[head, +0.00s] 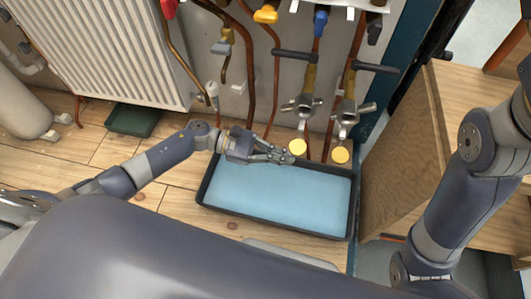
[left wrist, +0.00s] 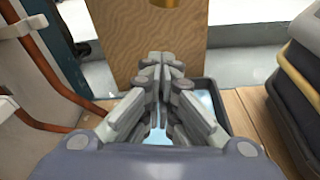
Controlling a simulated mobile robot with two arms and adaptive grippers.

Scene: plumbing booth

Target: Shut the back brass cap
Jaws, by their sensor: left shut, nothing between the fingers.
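Two round yellow brass caps show in the head view at the lower ends of the grey tap fittings: a left cap (head: 298,147) and a right cap (head: 341,154). I cannot tell which one is the back cap. My left gripper (head: 286,158) is shut and empty, just left of and slightly below the left cap; I cannot tell if they touch. In the left wrist view the closed fingers (left wrist: 168,66) point towards a wooden panel, and neither cap is clearly visible. My right gripper is out of view; only part of my right arm shows at the right.
A black tray (head: 203,193) with a light blue inside lies below the caps. Copper pipes (head: 276,80) run down the wall behind. A wooden cabinet (head: 395,165) stands at the right. A white radiator (head: 110,50) and a dark green tray (head: 132,120) are at the left.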

